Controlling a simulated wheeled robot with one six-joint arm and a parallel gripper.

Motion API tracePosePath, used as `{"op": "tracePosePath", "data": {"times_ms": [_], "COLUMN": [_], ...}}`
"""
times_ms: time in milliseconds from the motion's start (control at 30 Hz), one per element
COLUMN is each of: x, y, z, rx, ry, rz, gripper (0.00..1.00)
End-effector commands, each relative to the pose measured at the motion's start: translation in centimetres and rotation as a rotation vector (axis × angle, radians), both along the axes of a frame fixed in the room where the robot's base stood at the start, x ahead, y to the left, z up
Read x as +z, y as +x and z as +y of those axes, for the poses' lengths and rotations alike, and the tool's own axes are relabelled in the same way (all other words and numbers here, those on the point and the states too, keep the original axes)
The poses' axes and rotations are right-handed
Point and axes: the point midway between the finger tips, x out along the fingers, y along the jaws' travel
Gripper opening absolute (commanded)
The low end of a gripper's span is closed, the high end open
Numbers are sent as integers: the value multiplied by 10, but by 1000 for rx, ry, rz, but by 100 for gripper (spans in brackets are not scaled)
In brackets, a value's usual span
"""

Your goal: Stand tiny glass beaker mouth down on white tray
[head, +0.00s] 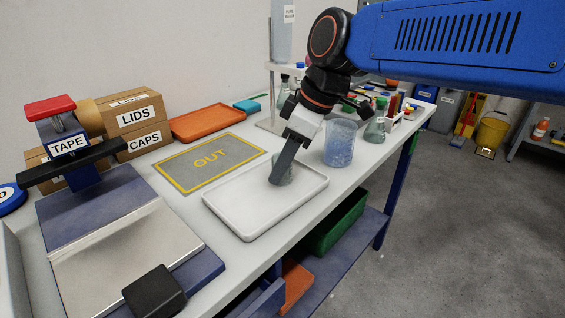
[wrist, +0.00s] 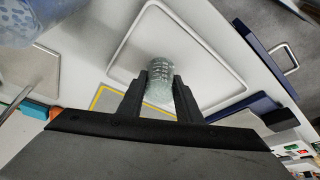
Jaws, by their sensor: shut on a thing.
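The white tray (head: 240,212) lies flat on the bench, and it also shows in the wrist view (wrist: 205,45). My gripper (head: 279,176) points down at the far part of the tray. In the wrist view my gripper (wrist: 160,84) is shut on the tiny glass beaker (wrist: 158,72), a clear greenish glass with pale markings. In the head view the beaker (head: 288,171) is partly hidden behind a finger. It is over the tray or on it; I cannot tell whether it touches. Which way its mouth faces is also unclear.
A large beaker of blue bits (head: 340,144) stands close right of the tray. A mat marked OUT (head: 176,170) lies left of it. An orange tray (head: 205,121), boxes (head: 140,115) and a tape sealer (head: 70,145) stand further left. The tray's near part is bare.

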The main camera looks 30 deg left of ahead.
Motion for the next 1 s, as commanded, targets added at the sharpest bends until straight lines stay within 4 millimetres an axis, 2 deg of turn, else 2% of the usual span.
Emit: {"op": "tracePosePath", "data": {"times_ms": [300,333,400,433,767,867,1000], "x": [-4,-4,-4,-4,-2,5,25], "y": [0,0,0,0,0,1,3], "z": [0,0,0,0,-1,-3,-11], "rx": [0,0,0,0,0,0,-1], "ry": [0,0,0,0,0,1,3], "rz": [0,0,0,0,0,-1,-2], "gripper": [6,34,50,53,53,53,53]}}
